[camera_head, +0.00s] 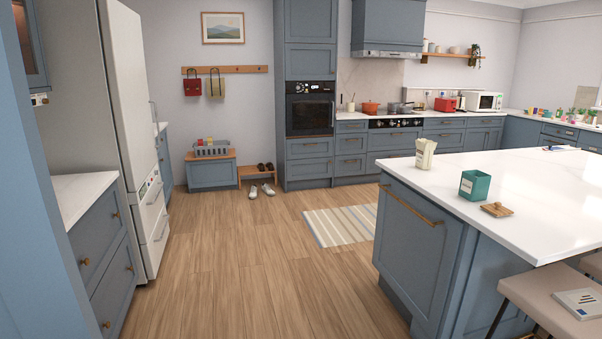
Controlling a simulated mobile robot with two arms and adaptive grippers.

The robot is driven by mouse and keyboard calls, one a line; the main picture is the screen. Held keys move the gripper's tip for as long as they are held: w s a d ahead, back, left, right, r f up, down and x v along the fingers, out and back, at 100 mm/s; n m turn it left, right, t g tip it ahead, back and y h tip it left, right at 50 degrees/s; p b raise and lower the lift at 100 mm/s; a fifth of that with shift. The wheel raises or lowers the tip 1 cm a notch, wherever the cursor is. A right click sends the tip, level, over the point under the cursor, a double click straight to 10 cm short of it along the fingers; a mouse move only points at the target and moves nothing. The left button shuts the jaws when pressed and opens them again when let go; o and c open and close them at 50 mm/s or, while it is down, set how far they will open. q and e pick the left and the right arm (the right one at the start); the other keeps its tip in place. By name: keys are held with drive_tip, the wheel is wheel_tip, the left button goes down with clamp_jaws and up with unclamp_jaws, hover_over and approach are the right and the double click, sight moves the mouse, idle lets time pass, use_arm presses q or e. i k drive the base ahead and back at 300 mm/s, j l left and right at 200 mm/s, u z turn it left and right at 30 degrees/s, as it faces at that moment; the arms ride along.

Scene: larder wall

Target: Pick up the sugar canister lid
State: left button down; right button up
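A square wooden lid (496,210) with a small knob lies flat on the white island top, near its front left edge. A green square canister (475,185) with a pale label stands just behind and left of it, apart from it. Its top looks open. I cannot read the label from here. A cream paper bag (425,154) stands upright further back on the island, near its left edge. Neither of my grippers shows in this view.
The white island top (560,215) has wide clear room right of the lid. A stool (565,300) with a booklet (580,302) on it stands at the island's front. A striped rug (340,224) lies left of the island. Wooden floor is open in the middle.

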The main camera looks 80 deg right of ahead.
sight(495, 209)
drive_tip(key=z, duration=3.85)
